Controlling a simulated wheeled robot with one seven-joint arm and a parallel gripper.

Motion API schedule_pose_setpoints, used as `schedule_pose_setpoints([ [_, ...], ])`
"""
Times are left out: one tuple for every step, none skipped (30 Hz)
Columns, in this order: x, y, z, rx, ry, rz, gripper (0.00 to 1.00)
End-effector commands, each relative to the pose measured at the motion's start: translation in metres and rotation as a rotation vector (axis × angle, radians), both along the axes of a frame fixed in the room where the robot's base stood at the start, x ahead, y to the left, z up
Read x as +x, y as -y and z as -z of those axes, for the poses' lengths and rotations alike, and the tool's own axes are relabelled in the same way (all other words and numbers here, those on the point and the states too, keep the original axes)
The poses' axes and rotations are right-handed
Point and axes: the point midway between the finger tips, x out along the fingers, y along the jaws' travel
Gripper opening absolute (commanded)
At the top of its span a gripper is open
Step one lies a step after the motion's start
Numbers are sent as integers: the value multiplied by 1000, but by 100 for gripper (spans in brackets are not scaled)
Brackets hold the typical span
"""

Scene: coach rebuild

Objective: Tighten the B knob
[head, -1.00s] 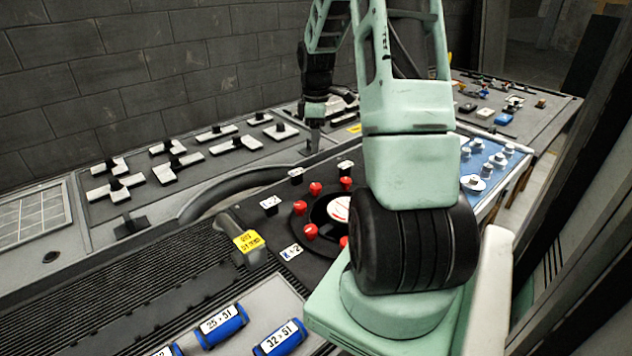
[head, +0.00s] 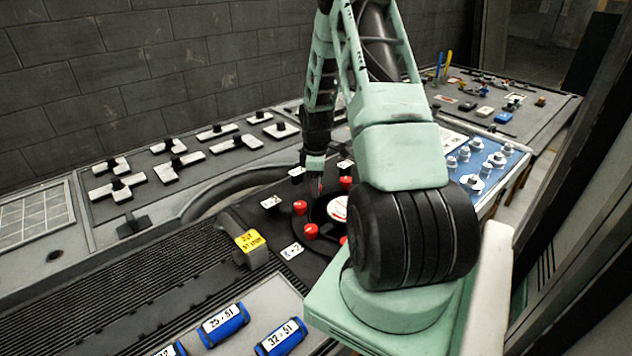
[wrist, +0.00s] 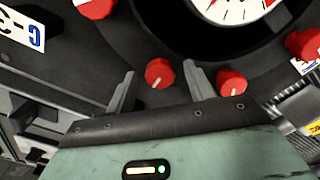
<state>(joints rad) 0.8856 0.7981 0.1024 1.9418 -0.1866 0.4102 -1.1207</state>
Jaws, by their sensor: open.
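Several red knobs ring a round black dial with a white face (head: 337,209) in the head view; one red knob (head: 300,207) stands at its left. My gripper (head: 314,186) is over the far left part of this ring. In the wrist view my gripper (wrist: 158,85) is open, with a red knob (wrist: 160,73) showing between its two fingers. I cannot tell whether the fingertips reach down beside it or stay above it. A second red knob (wrist: 232,82) sits just right of the right finger. I cannot read which knob is B.
White labels such as the one at the front (head: 292,251) sit around the ring. A yellow tag (head: 250,241) lies left of it. Blue labelled cylinders (head: 225,325) lie in front. A blue panel with white knobs (head: 487,165) is at right, and black handles on white plates (head: 179,162) at back left.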

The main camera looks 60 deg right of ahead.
Motion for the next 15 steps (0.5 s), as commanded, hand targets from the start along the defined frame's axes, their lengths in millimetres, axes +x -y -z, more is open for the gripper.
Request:
schedule_pose_setpoints([
  [0, 0, 0, 0, 0, 0, 53],
  [0, 0, 0, 0, 0, 0, 53],
  [0, 0, 0, 0, 0, 0, 53],
  [0, 0, 0, 0, 0, 0, 53],
  [0, 0, 0, 0, 0, 0, 50],
  [0, 0, 0, 0, 0, 0, 39],
  [0, 0, 0, 0, 0, 0, 31],
  [0, 0, 0, 0, 0, 0, 23],
  [0, 0, 0, 0, 0, 0, 12],
  [0, 0, 0, 0, 0, 0, 8],
  [0, 0, 0, 0, 0, 0, 8],
  [0, 0, 0, 0, 0, 0, 8],
  [0, 0, 0, 0, 0, 0, 8],
  [0, 0, 0, 0, 0, 1, 8],
  [0, 0, 0, 0, 0, 3, 8],
])
